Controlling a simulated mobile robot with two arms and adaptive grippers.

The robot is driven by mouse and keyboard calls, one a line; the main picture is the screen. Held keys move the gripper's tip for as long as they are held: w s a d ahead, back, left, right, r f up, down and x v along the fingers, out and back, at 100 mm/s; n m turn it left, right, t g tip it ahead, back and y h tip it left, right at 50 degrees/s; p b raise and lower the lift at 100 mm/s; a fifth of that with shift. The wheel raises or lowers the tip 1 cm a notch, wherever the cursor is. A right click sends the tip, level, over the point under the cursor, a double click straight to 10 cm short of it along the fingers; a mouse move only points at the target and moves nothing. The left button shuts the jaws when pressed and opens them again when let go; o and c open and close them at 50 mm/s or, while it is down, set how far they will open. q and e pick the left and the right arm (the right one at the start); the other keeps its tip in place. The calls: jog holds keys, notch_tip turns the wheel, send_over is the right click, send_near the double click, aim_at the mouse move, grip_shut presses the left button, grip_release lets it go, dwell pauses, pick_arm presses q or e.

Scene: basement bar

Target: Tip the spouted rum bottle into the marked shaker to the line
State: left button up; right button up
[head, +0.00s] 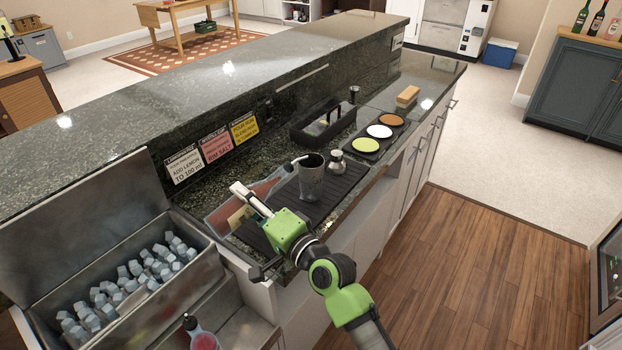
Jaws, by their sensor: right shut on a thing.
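The grey marked shaker (311,184) stands upright on the black bar mat (322,205), its dark mouth facing up. My right gripper (250,201) is just left of the shaker, shut on a clear, reddish bottle that appears to be the rum bottle (266,187). The bottle is tilted well over, with its pale spout at the shaker's rim. The gripper and wrist hide part of the bottle. I cannot make out a stream, the line or the level inside the shaker. My left gripper is out of view.
A small metal shaker top (337,164) stands close right of the shaker. Behind are a black caddy (312,128) and a tray of three round dishes (366,145). Recipe cards (215,147) lean on the raised ledge. An ice bin (205,262) is at left.

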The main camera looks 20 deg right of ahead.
jog(key=shift+r+p, duration=0.75)
jog(key=shift+r, duration=0.05)
jog(key=shift+a+r+m+p, duration=0.15)
jog(key=shift+r+m+p, duration=0.75)
jog(key=shift+p, duration=0.8)
jog(key=shift+r, duration=0.15)
jog(key=shift+p, duration=0.3)
jog(key=shift+r, duration=0.1)
dwell(0.4)
jog(key=shift+r+p, duration=0.15)
jog(key=shift+p, duration=0.2)
dwell(1.5)
jog(key=shift+r+m+p, duration=0.2)
jog(key=shift+m+p, duration=0.1)
dwell(2.4)
